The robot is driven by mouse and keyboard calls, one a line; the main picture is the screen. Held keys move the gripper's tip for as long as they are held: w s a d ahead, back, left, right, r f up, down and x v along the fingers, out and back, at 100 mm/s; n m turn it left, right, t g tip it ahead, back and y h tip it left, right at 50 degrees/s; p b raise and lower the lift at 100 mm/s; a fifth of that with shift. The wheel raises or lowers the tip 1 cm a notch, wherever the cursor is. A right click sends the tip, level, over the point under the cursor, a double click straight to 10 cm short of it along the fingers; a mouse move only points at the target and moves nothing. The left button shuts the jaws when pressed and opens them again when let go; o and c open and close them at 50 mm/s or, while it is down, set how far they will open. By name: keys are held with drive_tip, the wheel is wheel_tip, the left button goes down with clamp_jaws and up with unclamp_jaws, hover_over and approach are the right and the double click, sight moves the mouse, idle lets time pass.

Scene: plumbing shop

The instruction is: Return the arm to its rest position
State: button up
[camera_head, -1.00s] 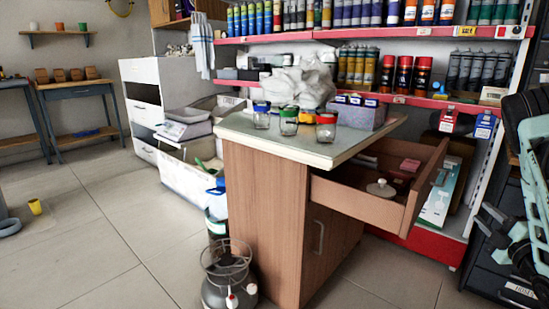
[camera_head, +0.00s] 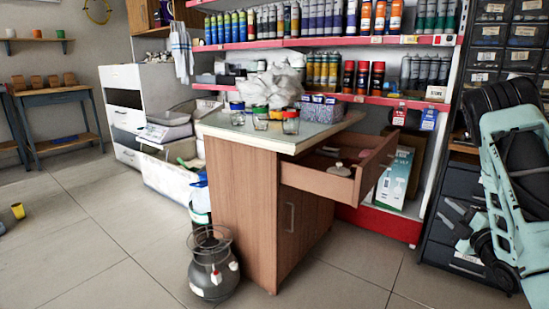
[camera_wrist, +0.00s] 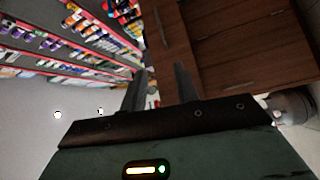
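My arm, mint green and black, is folded at the right edge of the head view. My gripper (camera_head: 452,217) hangs low there, in front of a dark drawer unit and apart from the wooden counter. In the wrist view my gripper (camera_wrist: 160,88) shows two dark fingers spread apart with nothing held between them. The wooden counter (camera_head: 240,195) stands mid-view in the head view with its top drawer (camera_head: 318,182) pulled out. A round lidded knob-like item (camera_head: 339,170) lies in the drawer.
Jars with coloured lids (camera_head: 260,118) and a patterned box (camera_head: 322,108) stand on the countertop. A grey metal canister (camera_head: 213,265) stands on the floor by the counter's front corner. Stocked red-edged shelves (camera_head: 385,100) rise behind.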

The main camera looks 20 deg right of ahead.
drive_tip(key=w+a+m+g+y, duration=0.1)
drive_tip(key=w+a+m+g, duration=0.3)
drive_tip(key=a, duration=0.6)
drive_tip(key=w+a+m+g+y, duration=0.1)
drive_tip(key=w+a+g, duration=0.1)
drive_tip(key=w+a, duration=0.65)
drive_tip(key=s+a+g+y, duration=0.1)
drive_tip(key=s+a, duration=0.2)
drive_tip(key=a, duration=0.3)
drive_tip(key=s+a+m+g, duration=0.1)
drive_tip(key=s+a+g, duration=0.15)
drive_tip(key=a, duration=0.35)
drive_tip(key=s+a+g+y, duration=0.1)
drive_tip(key=s+a, duration=0.2)
drive_tip(key=a, duration=0.3)
drive_tip(key=s+a+r+g, duration=0.2)
drive_tip(key=s+a+g, duration=0.3)
drive_tip(key=s, duration=0.9)
drive_tip(key=s+a+r+g, duration=0.25)
drive_tip(key=s+a, duration=0.55)
drive_tip(key=s, duration=0.5)
wheel_tip(320, 180, up, 38)
drive_tip(key=p, duration=3.7)
drive_tip(key=shift+s+d+f+m+g+h+p, duration=0.2)
drive_tip(key=shift+s+d+m+g+h+p, duration=0.05)
drive_tip(key=shift+s+m+g+h+p, duration=0.15)
